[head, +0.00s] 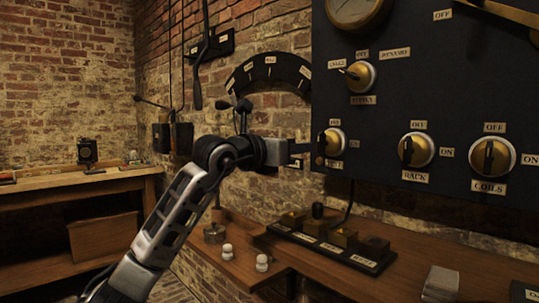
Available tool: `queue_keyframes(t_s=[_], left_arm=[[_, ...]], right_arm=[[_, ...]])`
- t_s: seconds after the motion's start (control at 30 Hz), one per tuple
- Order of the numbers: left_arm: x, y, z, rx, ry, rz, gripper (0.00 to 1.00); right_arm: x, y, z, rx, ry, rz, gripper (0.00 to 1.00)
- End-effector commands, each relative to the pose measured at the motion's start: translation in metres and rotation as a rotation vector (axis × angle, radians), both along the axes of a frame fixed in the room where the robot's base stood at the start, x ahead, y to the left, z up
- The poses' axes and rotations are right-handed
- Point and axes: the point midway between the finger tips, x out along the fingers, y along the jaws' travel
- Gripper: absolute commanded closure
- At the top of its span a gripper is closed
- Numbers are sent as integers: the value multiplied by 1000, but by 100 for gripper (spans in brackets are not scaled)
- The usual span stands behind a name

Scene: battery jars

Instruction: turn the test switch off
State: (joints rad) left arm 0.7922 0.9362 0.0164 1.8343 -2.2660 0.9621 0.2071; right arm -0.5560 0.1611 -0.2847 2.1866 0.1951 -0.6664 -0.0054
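The dark panel (455,85) fills the right side. A brass rotary switch (337,141) sits at its lower left edge, with a small label above and one below, too small to read surely; by its place I take it for the test switch. Its dark handle looks roughly upright. My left gripper (312,150) reaches in from the left, with its fingers at the left side of this switch. The fingers overlap the handle in the picture, and I cannot tell whether they touch or grip it. My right gripper is not in view.
Close by on the panel are the supply switch (360,75), the rack switch (416,150) and the coils switch (492,157). Below, a wooden shelf (225,265) bears a black key block (345,255) and white knobs (262,263). A workbench (75,182) stands far left.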

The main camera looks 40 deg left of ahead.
Motion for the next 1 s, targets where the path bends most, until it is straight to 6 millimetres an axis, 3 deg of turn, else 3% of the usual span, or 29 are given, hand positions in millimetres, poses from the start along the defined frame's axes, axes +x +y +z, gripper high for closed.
queue_keyframes(t_s=[0.2, 0.4, 1.0], left_arm=[[-49, 4, -4, 3, 2, 1, 70], [-73, 6, -2, 0, 0, 0, 70], [-79, 6, 0, -1, 1, -1, 70]], right_arm=[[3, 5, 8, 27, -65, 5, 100], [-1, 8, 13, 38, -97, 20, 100], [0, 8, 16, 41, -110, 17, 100]])
